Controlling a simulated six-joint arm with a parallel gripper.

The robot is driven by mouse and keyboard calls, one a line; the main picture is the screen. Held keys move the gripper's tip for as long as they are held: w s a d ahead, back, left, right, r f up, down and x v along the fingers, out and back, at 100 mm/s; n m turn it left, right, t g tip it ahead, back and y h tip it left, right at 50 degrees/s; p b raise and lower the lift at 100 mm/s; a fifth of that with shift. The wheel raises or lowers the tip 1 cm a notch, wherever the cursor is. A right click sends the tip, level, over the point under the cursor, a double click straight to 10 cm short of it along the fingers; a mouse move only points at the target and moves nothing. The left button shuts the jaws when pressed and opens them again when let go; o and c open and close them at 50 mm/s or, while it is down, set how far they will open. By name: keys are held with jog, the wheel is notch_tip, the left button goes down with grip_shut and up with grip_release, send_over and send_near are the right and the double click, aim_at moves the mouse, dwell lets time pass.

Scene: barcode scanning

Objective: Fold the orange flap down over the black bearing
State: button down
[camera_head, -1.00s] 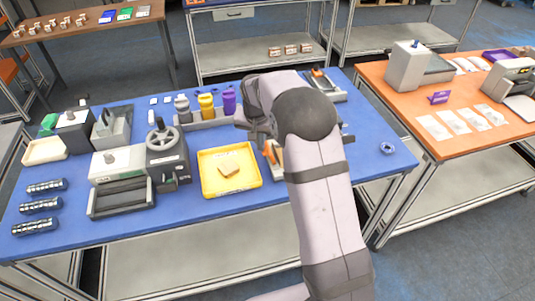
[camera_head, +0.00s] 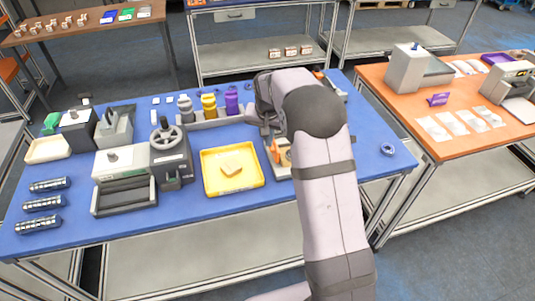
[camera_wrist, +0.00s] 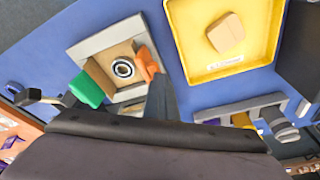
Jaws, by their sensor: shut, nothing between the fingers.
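The orange flap (camera_wrist: 148,64) stands raised at the box's right side and does not cover the bearing. It also shows in the head view (camera_head: 284,153). A green flap (camera_wrist: 87,90) stands at the lower left of the box. My gripper (camera_wrist: 159,95) is shut and empty, just below the orange flap in the wrist view; contact cannot be told. In the head view, my arm hides the bearing and most of the fixture.
A yellow tray (camera_head: 206,186) holding a small tan box (camera_head: 231,164) sits left of the fixture. Grey, yellow and purple bottles (camera_head: 208,105) stand in a rack behind it. A blue ring (camera_head: 387,149) lies right of my arm. The blue table's front right is mostly clear.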

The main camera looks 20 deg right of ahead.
jog(key=shift+g, duration=0.5)
jog(key=d+f, duration=0.4)
jog(key=shift+s+d+f, duration=0.25)
jog(key=shift+s+d, duration=0.05)
jog(key=shift+d, duration=0.05)
jog(key=shift+w+a, duration=0.1)
jog(key=shift+a, duration=0.05)
jog(key=shift+a+r, duration=0.15)
jog(key=shift+a, duration=0.1)
jog(key=shift+w+d, duration=0.2)
jog(key=shift+d, duration=0.25)
jog(key=shift+d+p, duration=0.25)
jog(key=shift+p, duration=0.05)
jog(key=shift+r, duration=0.15)
jog(key=shift+w+r, duration=0.1)
